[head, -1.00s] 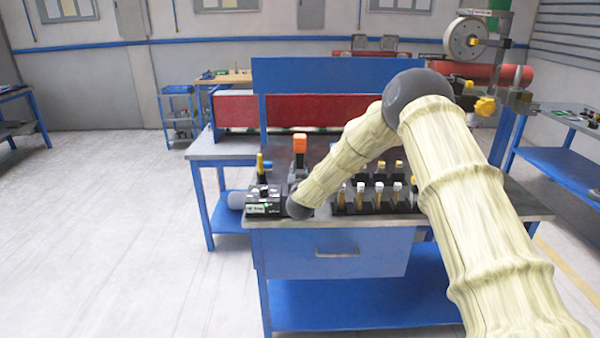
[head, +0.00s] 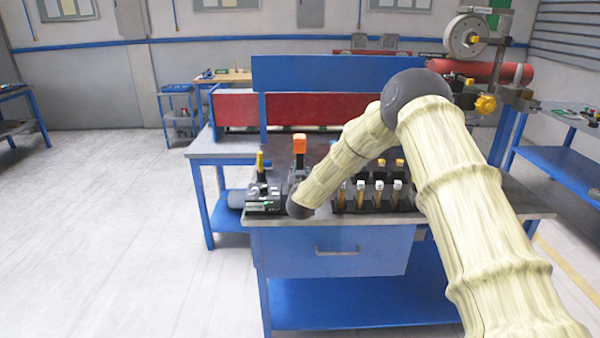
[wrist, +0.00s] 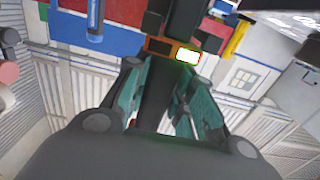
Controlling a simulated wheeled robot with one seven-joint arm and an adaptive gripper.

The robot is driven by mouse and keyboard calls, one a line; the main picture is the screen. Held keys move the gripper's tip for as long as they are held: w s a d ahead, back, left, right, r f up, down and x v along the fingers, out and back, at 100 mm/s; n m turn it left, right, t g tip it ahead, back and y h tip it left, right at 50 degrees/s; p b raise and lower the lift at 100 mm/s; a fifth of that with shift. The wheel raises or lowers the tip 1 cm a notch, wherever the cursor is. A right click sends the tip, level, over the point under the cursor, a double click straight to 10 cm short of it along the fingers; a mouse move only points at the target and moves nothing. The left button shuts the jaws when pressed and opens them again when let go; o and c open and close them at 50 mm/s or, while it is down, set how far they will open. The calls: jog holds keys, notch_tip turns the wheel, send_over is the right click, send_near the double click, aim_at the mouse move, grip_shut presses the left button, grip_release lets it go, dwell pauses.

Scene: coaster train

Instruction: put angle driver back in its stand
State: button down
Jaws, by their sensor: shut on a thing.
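The angle driver (head: 299,162) is upright over the left part of the bench, with an orange top and a dark body. In the wrist view, my gripper (wrist: 158,72) has teal-padded fingers closed around the driver's dark shaft (wrist: 155,98). An orange band and a bright lit display show just beyond the fingers. In the head view my wrist hides the fingers and the driver's lower end. A black unit with a small green display (head: 263,203) is left of my wrist. I cannot tell whether it is the stand; no empty stand is clearly visible.
A yellow-handled tool (head: 260,162) stands upright at the black unit. A black rack (head: 372,206) with several bit holders is right of my wrist, partly behind my arm. A blue panel (head: 330,80) rises behind. The bench's front edge is close below my wrist.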

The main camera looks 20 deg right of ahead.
jog(key=shift+f, duration=0.15)
dwell(0.5)
jog(key=c, duration=1.1)
grip_release()
